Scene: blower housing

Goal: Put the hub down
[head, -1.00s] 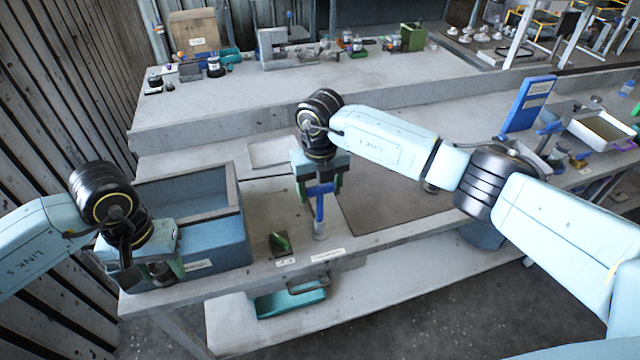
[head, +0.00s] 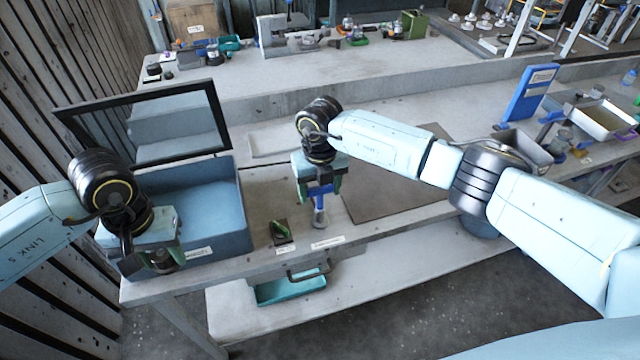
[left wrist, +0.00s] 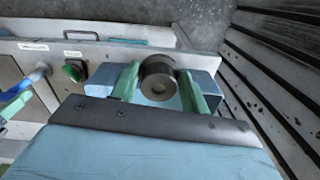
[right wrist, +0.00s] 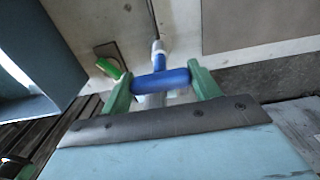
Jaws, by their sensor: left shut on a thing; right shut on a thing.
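The hub (left wrist: 158,80) is a dark cylinder with a hole in its end. My left gripper (left wrist: 160,88) is shut on it, with a green finger on each side. In the head view my left gripper (head: 156,262) is at the front left corner of the blue box (head: 236,222), and the hub is mostly hidden there. My right gripper (head: 320,190) is shut on a blue T-handled tool (right wrist: 162,80) with a grey shaft, which points down above the bench's front part.
The box's dark-framed, see-through lid (head: 219,118) stands raised at its back. A green rocker switch (head: 281,231) sits right of the box. A dark mat (head: 385,188) lies right of the tool. A teal drawer (head: 290,288) is below the bench.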

